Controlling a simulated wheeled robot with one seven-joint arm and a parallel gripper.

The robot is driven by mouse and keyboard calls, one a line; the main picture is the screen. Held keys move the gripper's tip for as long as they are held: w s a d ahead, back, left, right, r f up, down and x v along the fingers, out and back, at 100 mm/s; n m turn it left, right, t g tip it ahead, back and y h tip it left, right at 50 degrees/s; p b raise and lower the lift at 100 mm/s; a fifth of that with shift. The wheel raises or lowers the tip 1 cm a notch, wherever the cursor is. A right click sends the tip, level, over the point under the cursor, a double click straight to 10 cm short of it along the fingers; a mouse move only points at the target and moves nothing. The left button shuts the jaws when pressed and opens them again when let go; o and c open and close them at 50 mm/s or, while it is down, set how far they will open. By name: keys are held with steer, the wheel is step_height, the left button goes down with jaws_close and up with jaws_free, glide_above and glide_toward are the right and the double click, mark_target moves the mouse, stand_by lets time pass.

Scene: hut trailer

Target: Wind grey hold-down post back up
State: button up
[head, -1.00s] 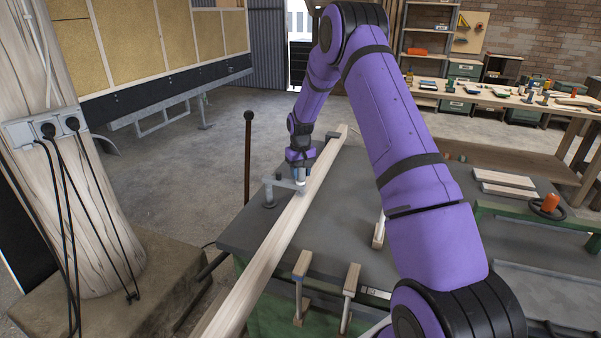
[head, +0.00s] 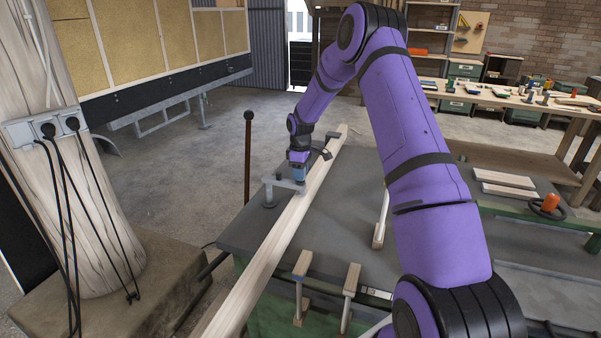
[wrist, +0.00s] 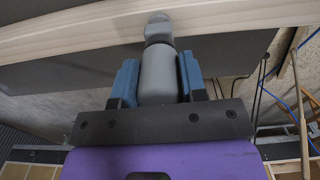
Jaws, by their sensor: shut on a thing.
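The grey hold-down stands at the left edge of the dark bench. Its upright (head: 268,196) rises from the bench top, and a flat grey arm (head: 281,183) reaches right to the long pale plank. My gripper (head: 299,178) points down at the plank end of this arm. In the wrist view, my gripper's blue fingers (wrist: 157,85) are shut on the grey round hold-down post (wrist: 158,72). A rounded grey foot (wrist: 158,27) beyond it appears against the plank (wrist: 75,38). My gripper hides the post's upper part in the head view.
The long plank (head: 265,262) runs along the bench's left side. Wooden-ended clamps (head: 301,264) stand at the front of the bench (head: 335,225). A dark rod with a ball top (head: 248,150) rises left of it. A wooden pillar (head: 75,190) with cables is further left.

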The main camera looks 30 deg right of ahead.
steer(key=shift+n, duration=0.5)
stand_by(0.3)
steer(key=o, duration=0.9)
steer(key=shift+r, duration=0.1)
step_height(320, 180, up, 11)
steer(key=shift+f, duration=0.2)
steer(key=shift+o, duration=0.2)
